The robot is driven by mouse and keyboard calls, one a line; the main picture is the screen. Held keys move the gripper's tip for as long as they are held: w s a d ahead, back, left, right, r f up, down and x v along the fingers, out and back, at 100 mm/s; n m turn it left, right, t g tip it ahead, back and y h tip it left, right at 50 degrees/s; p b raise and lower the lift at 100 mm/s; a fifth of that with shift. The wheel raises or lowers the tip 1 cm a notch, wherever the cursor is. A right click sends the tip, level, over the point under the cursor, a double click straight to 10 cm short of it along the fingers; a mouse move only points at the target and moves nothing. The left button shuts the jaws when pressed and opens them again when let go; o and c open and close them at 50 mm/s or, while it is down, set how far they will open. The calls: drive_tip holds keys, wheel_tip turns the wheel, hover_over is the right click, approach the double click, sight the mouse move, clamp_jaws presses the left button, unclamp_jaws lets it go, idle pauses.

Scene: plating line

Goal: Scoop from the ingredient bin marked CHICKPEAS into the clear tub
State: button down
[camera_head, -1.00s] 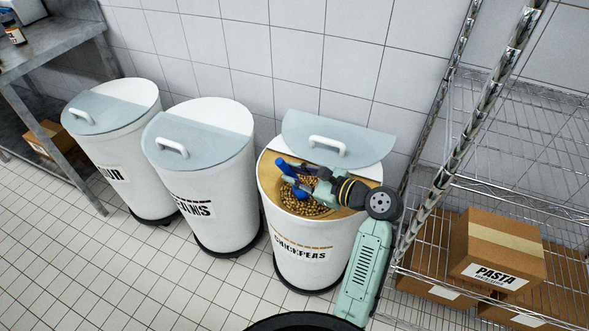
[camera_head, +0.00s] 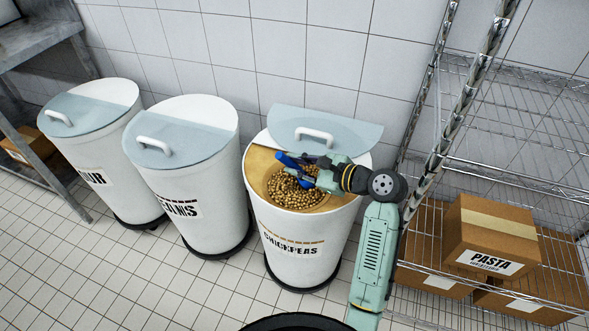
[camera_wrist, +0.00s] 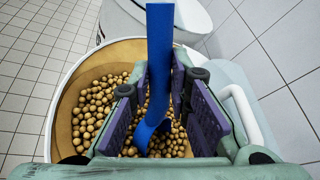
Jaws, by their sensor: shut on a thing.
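The chickpeas bin (camera_head: 298,262) is a white round bin with its blue-grey lid (camera_head: 350,135) tipped up at the back. Tan chickpeas (camera_head: 292,190) lie inside it, and they also show in the wrist view (camera_wrist: 95,108). My gripper (camera_head: 305,165) is over the bin's open mouth. In the wrist view my gripper (camera_wrist: 172,105) is shut on the blue handle of a scoop (camera_wrist: 159,60). The scoop's lower end reaches down to the chickpeas; its bowl is mostly hidden, so I cannot tell how full it is. No clear tub is in view.
A closed beans bin (camera_head: 190,225) and a closed flour bin (camera_head: 110,185) stand to the left. A wire shelf (camera_head: 480,165) with a pasta box (camera_head: 490,245) stands close to my arm on the right. The tiled wall is behind.

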drive_tip(key=shift+d+f+n+h+b, duration=0.25)
drive_tip(key=shift+f+n+h+b, duration=0.25)
drive_tip(key=shift+b, duration=0.7)
drive_tip(key=shift+b, duration=0.3)
drive_tip(key=n+h+b, duration=0.1)
drive_tip(key=b, duration=0.1)
drive_tip(key=a+f+h+b, duration=0.1)
drive_tip(key=b, duration=0.2)
drive_tip(key=shift+s+a+f+n+t, duration=0.2)
drive_tip(key=shift+s+n+t, duration=0.1)
drive_tip(key=shift+n, duration=0.1)
drive_tip(key=shift+s+a+r+n+t+h+p, duration=0.25)
drive_tip(key=shift+s+a+n+h, duration=0.3)
drive_tip(key=shift+a, duration=0.45)
drive_tip(key=shift+s+a+r+n+t+h+p, duration=0.15)
drive_tip(key=shift+s+a+r+n+h, duration=0.25)
drive_tip(key=shift+a, duration=0.6)
drive_tip(key=shift+s+a+r+n+t+h+p, duration=0.1)
drive_tip(key=shift+s+a+r+n+t+h, duration=0.1)
drive_tip(key=shift+s+a+n+h, duration=0.6)
drive_tip(key=shift+a+r+h+p, duration=0.2)
drive_tip(key=shift+a+r+p, duration=0.1)
drive_tip(key=shift+r+p, duration=0.45)
drive_tip(key=shift+a+r+h+p, duration=0.15)
drive_tip(key=shift+a+r+p, duration=0.15)
drive_tip(key=shift+r+p, duration=0.45)
